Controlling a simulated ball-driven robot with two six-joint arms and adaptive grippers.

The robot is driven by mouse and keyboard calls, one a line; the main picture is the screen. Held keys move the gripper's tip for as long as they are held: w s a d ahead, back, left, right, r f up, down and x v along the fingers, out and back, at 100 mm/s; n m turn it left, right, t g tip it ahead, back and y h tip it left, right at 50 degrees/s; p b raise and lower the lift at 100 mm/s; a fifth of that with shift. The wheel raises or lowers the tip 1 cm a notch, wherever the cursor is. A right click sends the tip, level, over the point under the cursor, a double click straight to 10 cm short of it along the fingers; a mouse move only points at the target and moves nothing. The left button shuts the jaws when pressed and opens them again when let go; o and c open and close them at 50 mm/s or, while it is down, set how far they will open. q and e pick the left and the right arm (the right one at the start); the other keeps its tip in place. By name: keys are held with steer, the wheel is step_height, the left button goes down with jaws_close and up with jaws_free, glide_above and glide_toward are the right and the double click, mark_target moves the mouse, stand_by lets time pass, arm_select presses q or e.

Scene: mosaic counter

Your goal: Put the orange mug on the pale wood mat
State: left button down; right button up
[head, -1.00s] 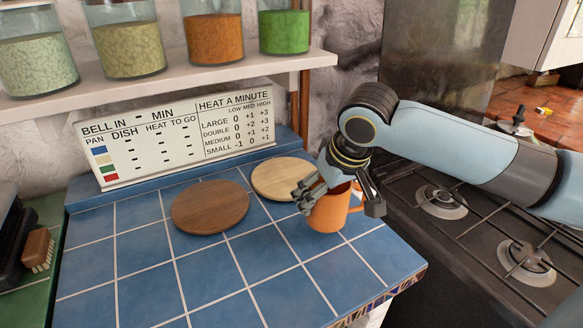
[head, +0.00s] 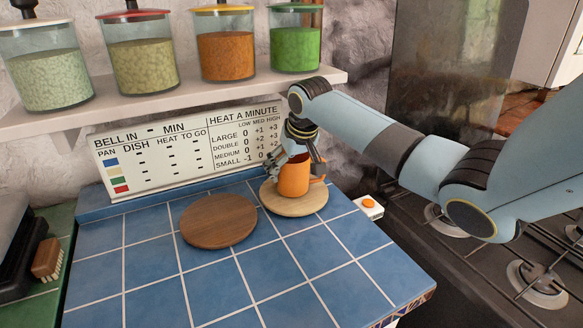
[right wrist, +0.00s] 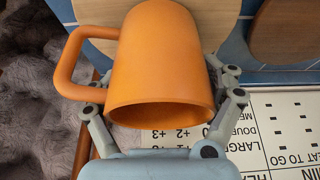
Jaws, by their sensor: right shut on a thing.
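The orange mug (head: 294,178) is upright over the pale wood mat (head: 300,207) in the head view. Its base looks to be at or just above the mat; I cannot tell if it touches. My right gripper (head: 294,160) is shut on the mug from behind and above. In the right wrist view the mug (right wrist: 165,60) sits between the fingers of the gripper (right wrist: 165,95), with its handle at the left. The pale mat (right wrist: 215,25) shows behind it. My left gripper is not in view.
A dark wood mat (head: 219,221) lies left of the pale one. A sign board (head: 190,150) stands behind them, under a shelf (head: 200,95) with several jars. A small white box with an orange button (head: 369,205) is at the right, beside the stove (head: 470,255). The front tiles are clear.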

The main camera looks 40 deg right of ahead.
steer(key=shift+s+f, duration=0.1)
steer(key=shift+s, duration=0.15)
steer(key=o, duration=1.2)
steer(key=shift+o, duration=0.2)
steer(key=d+v, duration=0.1)
steer(key=v, duration=0.6)
steer(key=shift+a+r, duration=0.35)
steer(key=shift+a, duration=0.2)
